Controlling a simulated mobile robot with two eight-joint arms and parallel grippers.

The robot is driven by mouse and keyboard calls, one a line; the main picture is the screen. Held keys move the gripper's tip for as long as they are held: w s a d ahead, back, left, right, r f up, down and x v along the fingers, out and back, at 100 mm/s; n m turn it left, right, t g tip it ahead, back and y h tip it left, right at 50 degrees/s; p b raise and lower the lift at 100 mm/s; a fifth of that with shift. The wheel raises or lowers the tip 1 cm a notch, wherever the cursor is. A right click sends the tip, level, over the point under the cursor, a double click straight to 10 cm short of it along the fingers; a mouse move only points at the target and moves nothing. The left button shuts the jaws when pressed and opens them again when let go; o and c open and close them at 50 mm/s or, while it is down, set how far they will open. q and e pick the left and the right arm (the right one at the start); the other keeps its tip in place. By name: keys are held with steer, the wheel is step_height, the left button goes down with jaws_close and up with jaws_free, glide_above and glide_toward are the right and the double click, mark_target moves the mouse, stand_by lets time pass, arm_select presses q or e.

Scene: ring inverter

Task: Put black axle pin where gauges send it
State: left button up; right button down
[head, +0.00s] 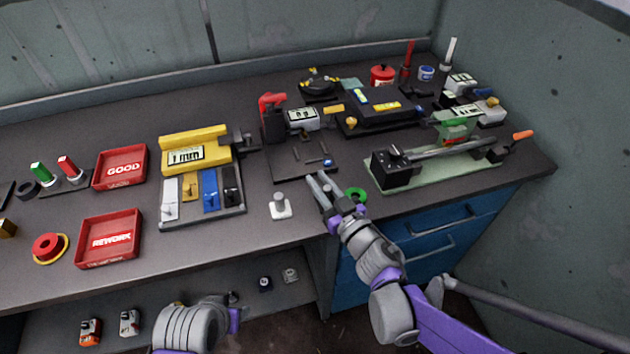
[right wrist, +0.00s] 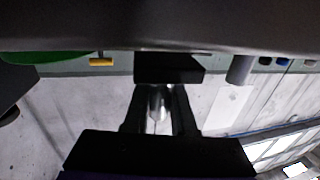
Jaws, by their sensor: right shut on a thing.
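My right gripper (head: 319,182) is over the bench's front edge, in front of a black plate (head: 290,171) with several thin dark pins (head: 309,161) on it. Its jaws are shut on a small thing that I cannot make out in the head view. In the right wrist view the dark jaws (right wrist: 160,100) show grey metal between them. I cannot tell which pin is the black axle pin. A yellow gauge (head: 187,155) reads 1 mm; a grey gauge (head: 303,118) stands behind the plate. Red GOOD (head: 123,183) and REWORK (head: 109,259) trays stand left. My left gripper (head: 234,298) is low, its jaws unclear.
A white-based knob (head: 280,208) and a green ring (head: 356,193) lie near the front edge. A clamp fixture on a green base (head: 440,171) stands right. Red and green posts (head: 67,167) stand left.

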steer(key=shift+w+a+f, duration=0.3)
steer(key=shift+w+f, duration=0.1)
steer(key=shift+w, duration=0.1)
steer(key=shift+w+a+f, duration=0.3)
steer(key=shift+w+f, duration=0.1)
steer(key=shift+w, duration=0.1)
steer(key=shift+f+b, duration=0.25)
steer(key=shift+b, duration=0.2)
steer(key=c, duration=0.7)
jaws_free()
steer(key=shift+c, duration=0.2)
steer(key=shift+r, duration=0.1)
